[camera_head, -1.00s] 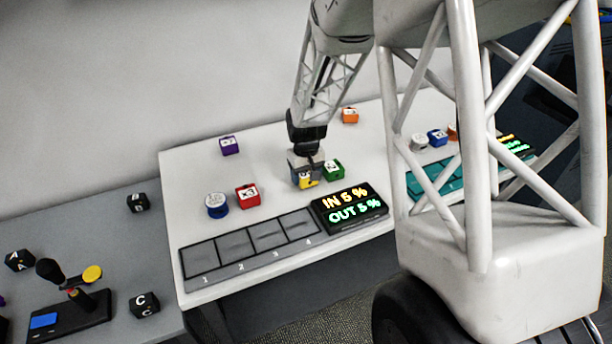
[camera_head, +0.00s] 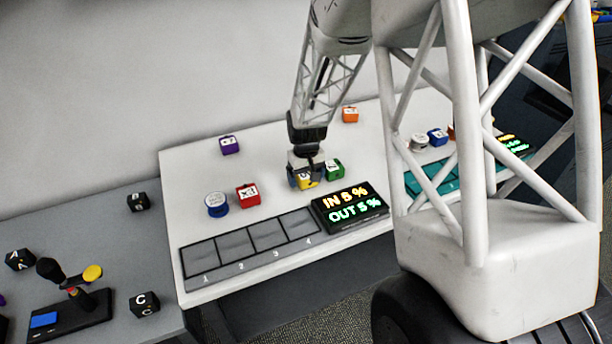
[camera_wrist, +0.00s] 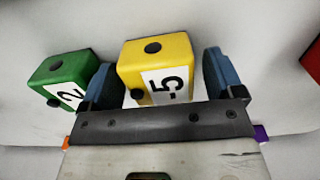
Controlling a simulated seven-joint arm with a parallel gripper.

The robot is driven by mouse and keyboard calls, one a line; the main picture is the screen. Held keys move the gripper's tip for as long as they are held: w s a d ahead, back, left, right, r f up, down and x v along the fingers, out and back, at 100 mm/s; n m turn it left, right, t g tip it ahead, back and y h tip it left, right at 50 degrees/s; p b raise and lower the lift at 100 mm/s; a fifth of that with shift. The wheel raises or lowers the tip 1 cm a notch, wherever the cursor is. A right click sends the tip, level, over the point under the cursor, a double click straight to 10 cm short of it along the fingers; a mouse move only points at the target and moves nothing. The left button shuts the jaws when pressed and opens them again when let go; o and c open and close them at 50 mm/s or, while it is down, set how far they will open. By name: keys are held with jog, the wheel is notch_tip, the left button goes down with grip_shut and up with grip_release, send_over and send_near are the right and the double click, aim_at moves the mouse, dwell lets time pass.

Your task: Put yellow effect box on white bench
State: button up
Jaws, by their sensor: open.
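The yellow effect box (camera_wrist: 150,58), marked with a 5, sits between the two blue fingers of my gripper (camera_wrist: 162,85) in the wrist view. The fingers are open, with a small gap on the right side; the left finger is close to the box. In the head view my gripper (camera_head: 305,181) is low over the white bench (camera_head: 190,180), and the yellow box (camera_head: 308,182) is partly hidden by it. The box appears to rest on the bench. The green box (camera_wrist: 62,75), marked 2, is just beyond the left finger.
A red box (camera_head: 248,195), a blue-white round piece (camera_head: 216,204), a purple box (camera_head: 229,145) and an orange box (camera_head: 349,115) stand on the bench. Numbered empty slots (camera_head: 235,245) and a lit display (camera_head: 349,207) lie along the front edge.

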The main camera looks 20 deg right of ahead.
aim_at(306, 174)
jog(key=shift+r, duration=0.15)
notch_tip(306, 174, up, 12)
dwell(0.7)
dwell(0.5)
jog(key=s+a+r+t, duration=0.1)
jog(key=s+a+r, duration=0.3)
jog(key=s+r, duration=0.3)
jog(key=s+a+r, duration=0.4)
jog(key=s, duration=0.4)
jog(key=s+a+r, duration=0.1)
jog(key=s+a, duration=0.1)
jog(key=s, duration=0.5)
jog(key=s+a+r+t, duration=0.1)
jog(key=s+a, duration=0.1)
jog(key=s, duration=0.6)
jog(key=shift+s+r+t, duration=0.25)
jog(key=shift+t, duration=0.05)
